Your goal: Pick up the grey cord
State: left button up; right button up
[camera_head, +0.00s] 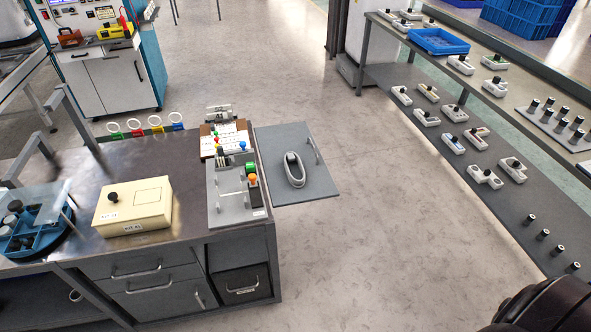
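A grey looped item (294,171), which looks like the grey cord, lies on a flat grey board (318,186) that sticks out to the right of the workbench (190,165). It has a long oval shape with a darker part at its upper end. Nothing touches it from above. Neither of my grippers shows in the head view. A dark rounded part at the lower right corner may belong to my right arm, but no fingers show on it.
A grey fixture (230,207) with coloured knobs stands on the bench left of the board. A cream box (133,205) and a blue divided tray (35,235) are further left. A small upright handle (317,150) is at the board's right. Floor is clear towards the right shelf (465,170).

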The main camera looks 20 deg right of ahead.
aim_at(291, 156)
jog(key=u, duration=0.45)
jog(key=l+u, duration=0.4)
jog(key=l, duration=0.35)
jog(key=l+u, duration=0.45)
jog(key=l, duration=0.3)
jog(key=k, duration=0.05)
